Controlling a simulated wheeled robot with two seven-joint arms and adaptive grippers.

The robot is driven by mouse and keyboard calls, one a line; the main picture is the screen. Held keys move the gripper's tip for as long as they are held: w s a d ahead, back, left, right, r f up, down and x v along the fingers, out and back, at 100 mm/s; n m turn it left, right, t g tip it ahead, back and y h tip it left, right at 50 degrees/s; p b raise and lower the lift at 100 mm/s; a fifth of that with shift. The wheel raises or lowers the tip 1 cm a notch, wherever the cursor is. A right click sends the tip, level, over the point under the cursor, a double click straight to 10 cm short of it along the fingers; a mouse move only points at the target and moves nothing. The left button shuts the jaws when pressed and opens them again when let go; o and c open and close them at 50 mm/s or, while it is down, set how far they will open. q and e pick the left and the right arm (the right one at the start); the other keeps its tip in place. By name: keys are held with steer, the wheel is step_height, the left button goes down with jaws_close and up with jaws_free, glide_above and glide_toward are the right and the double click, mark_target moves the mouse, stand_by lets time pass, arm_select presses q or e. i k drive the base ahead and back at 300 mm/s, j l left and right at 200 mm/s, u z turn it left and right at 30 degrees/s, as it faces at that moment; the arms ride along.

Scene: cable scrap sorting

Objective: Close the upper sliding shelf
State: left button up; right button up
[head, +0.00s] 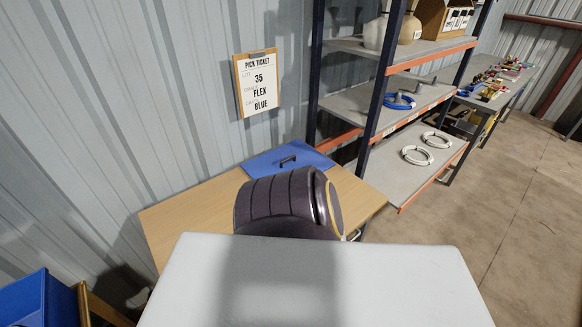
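The rack has dark blue uprights and grey shelves with orange edges. Its top visible shelf (436,48) carries pale vessels and a box. The shelf below it (350,104) carries a blue cable coil (399,101) and appears roughly in line with the uprights. The lowest visible shelf (407,182) carries two white cable rings (417,155) and juts out in front of the near upright. I cannot tell for sure which shelves slide. Neither of my grippers can be made out, and a dark rounded ribbed body in the middle hides part of the rack's foot.
A wooden table (190,214) with a blue panel with a handle (262,163) stands left of the rack. A blue bin (38,302) is at bottom left. A pick ticket (256,84) hangs on the wall. A cluttered bench (508,92) stands beyond; the right floor is clear.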

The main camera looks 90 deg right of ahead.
mark_target(387, 171)
steer(key=k+l+z, duration=0.15)
steer(key=z, duration=0.65)
